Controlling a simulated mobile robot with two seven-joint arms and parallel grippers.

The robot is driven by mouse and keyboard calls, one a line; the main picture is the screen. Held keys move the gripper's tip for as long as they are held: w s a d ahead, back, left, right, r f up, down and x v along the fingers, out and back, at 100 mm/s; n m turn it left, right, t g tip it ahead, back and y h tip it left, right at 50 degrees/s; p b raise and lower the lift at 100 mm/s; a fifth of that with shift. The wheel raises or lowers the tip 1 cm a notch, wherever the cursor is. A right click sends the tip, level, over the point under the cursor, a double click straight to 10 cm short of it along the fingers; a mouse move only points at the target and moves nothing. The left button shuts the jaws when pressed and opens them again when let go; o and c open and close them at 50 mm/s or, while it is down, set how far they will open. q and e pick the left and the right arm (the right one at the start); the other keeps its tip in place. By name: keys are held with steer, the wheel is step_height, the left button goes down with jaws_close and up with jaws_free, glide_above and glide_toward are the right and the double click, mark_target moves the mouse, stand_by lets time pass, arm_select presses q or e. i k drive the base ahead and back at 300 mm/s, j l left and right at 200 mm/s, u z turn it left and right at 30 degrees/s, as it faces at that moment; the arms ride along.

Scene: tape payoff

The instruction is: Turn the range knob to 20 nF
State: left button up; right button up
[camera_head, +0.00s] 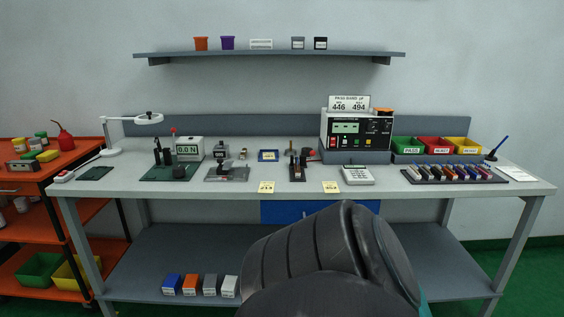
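The meter (328,146) stands on the right half of the workbench, against the back panel. It has a lit green display (346,127) on the left of its dark front. A small dark knob (372,128) appears right of the display; its setting is too small to read. Neither of my grippers is in view. A dark, ribbed arm link of mine fills the lower middle, well in front of the bench, and I cannot tell which arm it belongs to.
A sign reading PASS BAND pF, 446 and 494 (349,103), stands on the meter. A white keypad-like device (357,175) lies in front of it. Green, red and yellow bins (437,146) stand to its right, behind a rack of colored pieces (453,174). A shelf (270,54) hangs above.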

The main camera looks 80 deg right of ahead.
mark_target(370, 127)
steer(key=z, duration=3.35)
